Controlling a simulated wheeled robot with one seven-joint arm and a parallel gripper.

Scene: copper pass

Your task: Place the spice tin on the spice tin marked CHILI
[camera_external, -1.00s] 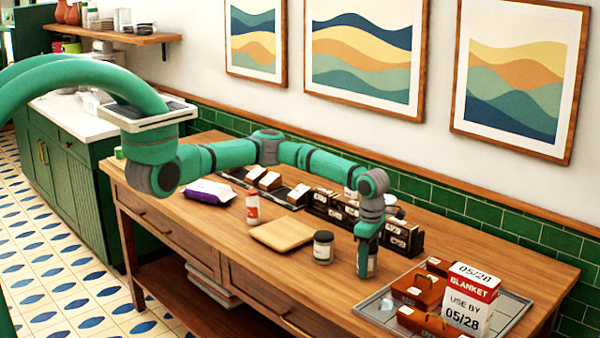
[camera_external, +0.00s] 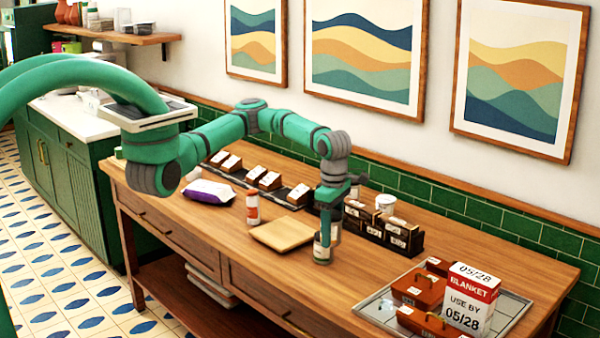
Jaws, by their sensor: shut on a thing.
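My gripper (camera_external: 327,238) points down over the table, just right of the wooden board, and is shut on a spice tin. A small, pale-sided spice tin (camera_external: 321,254) shows at the fingertips, partly covered by the fingers. Only one tin body can be made out there, so I cannot tell the held tin from the one that stood at this spot, nor whether they touch. No CHILI lettering is readable.
The wooden table (camera_external: 390,290) has bare room right of the gripper. A board (camera_external: 283,234) and a red-and-white bottle (camera_external: 253,208) are left. Dark labelled boxes (camera_external: 400,238) stand behind. A tray (camera_external: 375,312) with red boxes and a BLANKET carton (camera_external: 468,300) is right.

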